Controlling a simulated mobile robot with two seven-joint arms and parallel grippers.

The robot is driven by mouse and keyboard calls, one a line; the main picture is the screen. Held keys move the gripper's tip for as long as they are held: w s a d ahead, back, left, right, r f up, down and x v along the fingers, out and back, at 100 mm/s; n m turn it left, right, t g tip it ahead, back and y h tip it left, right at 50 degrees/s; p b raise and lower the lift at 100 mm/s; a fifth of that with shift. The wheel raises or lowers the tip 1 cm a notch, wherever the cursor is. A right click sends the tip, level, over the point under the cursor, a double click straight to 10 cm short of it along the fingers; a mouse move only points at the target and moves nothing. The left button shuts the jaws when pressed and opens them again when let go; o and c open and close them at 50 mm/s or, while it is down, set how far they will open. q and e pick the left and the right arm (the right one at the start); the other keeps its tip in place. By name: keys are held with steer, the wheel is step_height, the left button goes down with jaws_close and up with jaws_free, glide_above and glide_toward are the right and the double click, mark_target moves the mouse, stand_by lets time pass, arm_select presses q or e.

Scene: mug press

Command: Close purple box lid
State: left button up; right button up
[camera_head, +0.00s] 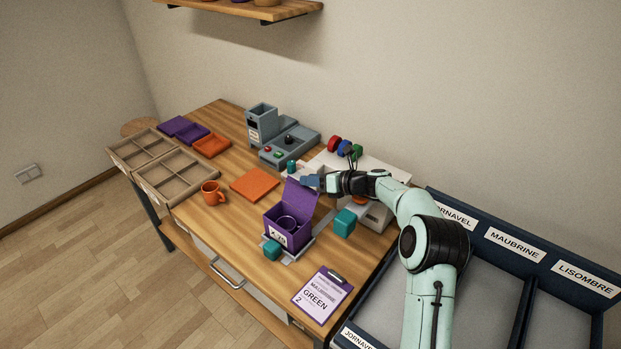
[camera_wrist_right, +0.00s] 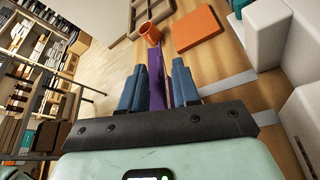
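The purple box (camera_head: 279,238) stands on the wooden table with its lid (camera_head: 298,198) raised at the back. A dark round-rimmed thing, perhaps a mug, shows inside it. My right gripper (camera_head: 310,181) is beside the top of the raised lid, on its far right side. In the right wrist view its two blue fingers (camera_wrist_right: 158,88) are apart, and a purple strip (camera_wrist_right: 156,78), apparently the lid seen edge-on, shows in the gap between them. I cannot tell whether the fingers touch it. My left gripper is not in view.
An orange mug (camera_head: 212,193) and an orange square (camera_head: 255,184) lie to the left. A clipboard (camera_head: 322,295) lies in front. A grey machine (camera_head: 289,145) stands behind.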

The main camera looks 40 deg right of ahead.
steer(key=shift+w+a+f, duration=0.15)
steer(key=shift+w, duration=0.25)
jaws_close()
stand_by(1.2)
